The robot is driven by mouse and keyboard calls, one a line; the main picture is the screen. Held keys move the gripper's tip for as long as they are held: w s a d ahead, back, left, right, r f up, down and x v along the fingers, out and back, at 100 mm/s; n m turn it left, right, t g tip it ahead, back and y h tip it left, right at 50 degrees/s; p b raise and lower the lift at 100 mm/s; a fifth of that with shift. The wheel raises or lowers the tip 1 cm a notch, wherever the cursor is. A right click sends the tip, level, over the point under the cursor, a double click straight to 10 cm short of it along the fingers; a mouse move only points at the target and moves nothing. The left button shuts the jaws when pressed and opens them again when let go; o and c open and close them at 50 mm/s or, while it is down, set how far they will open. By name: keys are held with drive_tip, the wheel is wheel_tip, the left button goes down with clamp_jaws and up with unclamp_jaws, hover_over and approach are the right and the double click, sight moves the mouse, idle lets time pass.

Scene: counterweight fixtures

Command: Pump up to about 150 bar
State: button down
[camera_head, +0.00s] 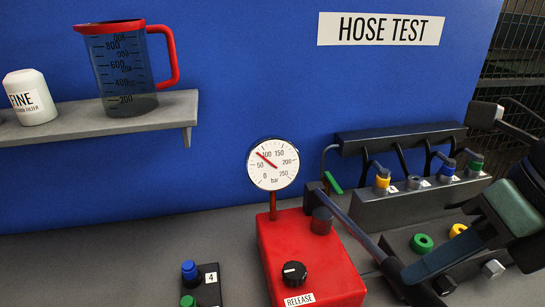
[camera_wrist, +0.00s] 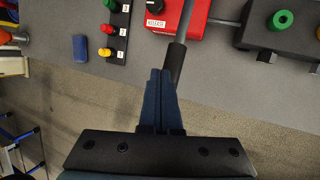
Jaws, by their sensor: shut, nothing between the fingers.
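The red hand pump (camera_head: 295,240) stands on the bench. Its round gauge (camera_head: 272,164) has a red needle pointing between 50 and 100 bar. A grey pump lever (camera_head: 350,225) slopes down to the right from the pump's pivot. A black knob (camera_head: 294,271) sits above the RELEASE label. In the wrist view, the lever's black grip (camera_wrist: 176,63) lies just right of my fingertips. My gripper (camera_wrist: 160,74) is shut and empty beside the grip; I cannot tell whether they touch. The pump's red body also shows in the wrist view (camera_wrist: 191,16).
A dark block with coloured couplings (camera_head: 420,200) stands at the right, with a block of rings (camera_head: 425,260) in front. A small box with coloured knobs (camera_head: 203,288) is left of the pump. A jug (camera_head: 122,75) and a white filter (camera_head: 30,98) stand on the shelf.

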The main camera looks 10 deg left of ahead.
wheel_tip(320, 180, down, 13)
drive_tip(key=b, duration=1.1)
wheel_tip(320, 180, up, 13)
drive_tip(key=p, duration=0.9)
drive_tip(key=shift+r+p, duration=0.1)
drive_tip(key=shift+p, duration=0.2)
drive_tip(key=shift+f, duration=0.25)
